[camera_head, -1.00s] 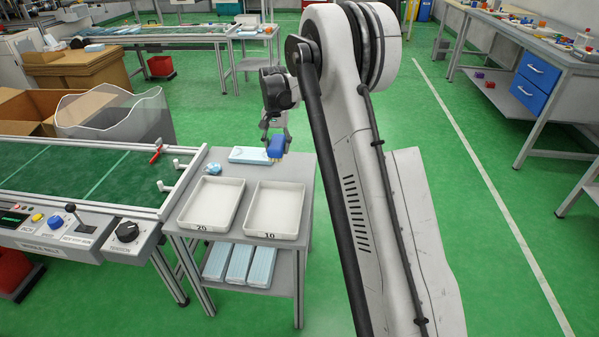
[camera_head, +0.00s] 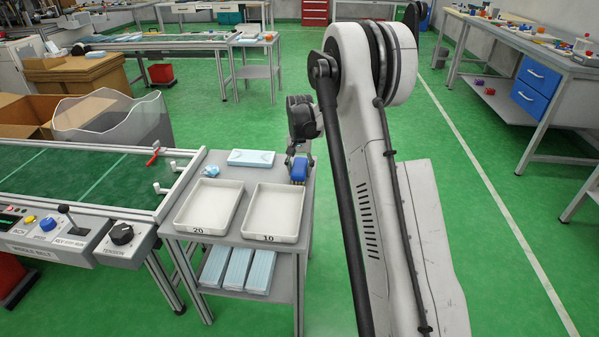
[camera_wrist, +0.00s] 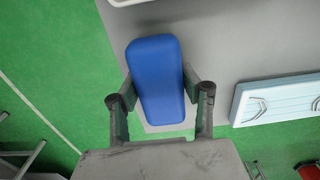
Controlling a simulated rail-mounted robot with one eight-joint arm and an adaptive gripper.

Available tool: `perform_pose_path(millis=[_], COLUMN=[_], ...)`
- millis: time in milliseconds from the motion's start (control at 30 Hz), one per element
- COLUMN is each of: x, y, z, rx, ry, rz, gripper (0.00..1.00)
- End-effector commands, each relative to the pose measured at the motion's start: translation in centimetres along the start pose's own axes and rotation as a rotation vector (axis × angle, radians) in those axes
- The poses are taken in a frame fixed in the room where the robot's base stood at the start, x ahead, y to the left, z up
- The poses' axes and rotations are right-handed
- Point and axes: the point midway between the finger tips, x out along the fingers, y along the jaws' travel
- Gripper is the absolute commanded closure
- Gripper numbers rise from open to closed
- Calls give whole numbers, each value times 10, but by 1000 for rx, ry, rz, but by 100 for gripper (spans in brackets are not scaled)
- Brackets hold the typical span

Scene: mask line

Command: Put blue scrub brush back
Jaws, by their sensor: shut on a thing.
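The blue scrub brush (camera_head: 299,168) is between the fingers of my gripper (camera_head: 298,160), near the back right corner of the small grey table (camera_head: 222,236). In the wrist view, the brush's blue back (camera_wrist: 160,82) shows, with one finger of my gripper (camera_wrist: 160,95) at each side of it. My gripper is shut on the brush. The bristles are hidden in the wrist view. I cannot tell whether the brush touches the tabletop.
Two white trays marked 20 (camera_head: 208,205) and 10 (camera_head: 273,212) stand on the tabletop in front. A light blue mask pack (camera_head: 251,157) lies left of the brush, and it shows in the wrist view (camera_wrist: 275,98). A green conveyor (camera_head: 75,180) adjoins the table's left side.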

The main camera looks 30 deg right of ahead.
Motion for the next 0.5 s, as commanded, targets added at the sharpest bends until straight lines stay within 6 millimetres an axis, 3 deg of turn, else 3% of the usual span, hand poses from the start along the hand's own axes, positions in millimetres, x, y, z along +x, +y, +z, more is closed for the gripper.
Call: perform_pose_path(millis=[300,333,467,500], x=[3,3,2,2], y=[0,0,0,0], z=[0,0,0,0], rx=[0,0,0,0], ry=[0,0,0,0], rz=[0,0,0,0], gripper=[94,58,41,41])
